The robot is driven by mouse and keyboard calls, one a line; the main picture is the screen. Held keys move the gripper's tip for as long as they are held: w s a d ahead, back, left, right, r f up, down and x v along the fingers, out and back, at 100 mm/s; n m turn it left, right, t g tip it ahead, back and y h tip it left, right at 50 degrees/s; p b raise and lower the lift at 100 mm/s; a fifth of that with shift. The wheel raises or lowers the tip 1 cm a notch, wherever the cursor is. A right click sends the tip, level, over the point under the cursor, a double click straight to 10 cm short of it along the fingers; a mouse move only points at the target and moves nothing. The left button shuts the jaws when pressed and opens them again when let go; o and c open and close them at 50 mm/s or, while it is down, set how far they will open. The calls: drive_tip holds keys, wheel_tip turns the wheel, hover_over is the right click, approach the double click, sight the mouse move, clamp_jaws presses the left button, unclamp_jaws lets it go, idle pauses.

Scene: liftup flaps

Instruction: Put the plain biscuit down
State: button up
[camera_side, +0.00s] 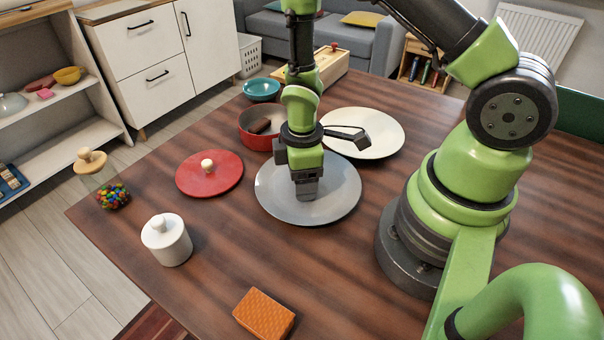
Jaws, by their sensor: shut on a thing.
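My gripper (306,194) points straight down over the grey plate (335,200), its fingertips low over the middle of the plate. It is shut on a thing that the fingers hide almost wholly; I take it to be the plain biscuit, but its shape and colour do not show. I cannot tell whether it touches the plate. The rest of the grey plate is bare.
A red pot (247,137) with a dark brown piece inside stands behind the plate, beside a cream plate (380,135). A red lid (205,178), a white lidded jar (168,245) and a jar of coloured sweets (113,196) stand left. An orange waffle-patterned block (264,314) lies in front.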

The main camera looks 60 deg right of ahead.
drive_tip(key=shift+f, duration=0.1)
drive_tip(key=o, duration=0.9)
wheel_tip(320, 180, up, 23)
drive_tip(key=s+a+m+t, duration=0.1)
drive_tip(key=s+m+t, duration=0.2)
drive_tip(key=m, duration=0.3)
drive_tip(key=s+r+m+t, duration=0.1)
drive_tip(key=s+r+m, duration=0.1)
drive_tip(key=s+a+r+m+t+y, duration=0.1)
drive_tip(key=s+r+m, duration=0.1)
drive_tip(key=s+a+r+m+t+y, duration=0.1)
drive_tip(key=s+r+m+t, duration=0.1)
drive_tip(key=s+r, duration=0.1)
drive_tip(key=shift+s+m, duration=0.1)
drive_tip(key=shift+m, duration=0.3)
drive_tip(key=shift+d, duration=0.1)
